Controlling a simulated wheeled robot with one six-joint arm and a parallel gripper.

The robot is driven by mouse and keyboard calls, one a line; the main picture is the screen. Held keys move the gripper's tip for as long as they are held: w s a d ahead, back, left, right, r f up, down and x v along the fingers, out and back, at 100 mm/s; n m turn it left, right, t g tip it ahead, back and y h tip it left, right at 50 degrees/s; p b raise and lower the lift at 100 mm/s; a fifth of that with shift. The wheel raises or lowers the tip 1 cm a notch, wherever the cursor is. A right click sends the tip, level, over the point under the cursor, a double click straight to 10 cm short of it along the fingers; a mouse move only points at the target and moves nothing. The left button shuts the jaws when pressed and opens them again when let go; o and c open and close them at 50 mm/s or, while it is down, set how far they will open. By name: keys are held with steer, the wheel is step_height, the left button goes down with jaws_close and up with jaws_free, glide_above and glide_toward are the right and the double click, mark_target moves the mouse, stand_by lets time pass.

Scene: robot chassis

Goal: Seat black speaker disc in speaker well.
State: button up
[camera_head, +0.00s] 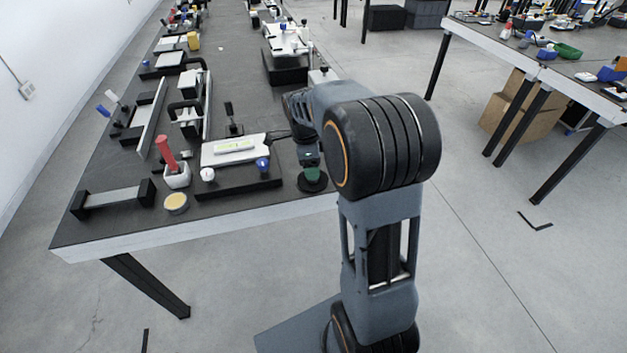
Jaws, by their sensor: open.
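My arm reaches over the right front of the dark table (120,215). My gripper (309,163) points down there, small and partly hidden by my arm; its jaws look open. Just below it, near the front edge, is a round black disc-like piece (312,186) with a green part (312,174) on top. I cannot tell whether this is the speaker disc, or whether the gripper touches it. I cannot make out a speaker well in this view.
Left of my gripper, a white device with a display (234,150) sits on a black base. A red-handled tool stands in a white holder (177,176), with a round yellowish dish (176,202) in front. Fixtures crowd the table's far part.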

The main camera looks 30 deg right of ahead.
step_height(320, 180, down, 4)
steer(key=shift+d, duration=0.15)
steer(key=c, duration=1.1)
steer(key=shift+r, duration=0.2)
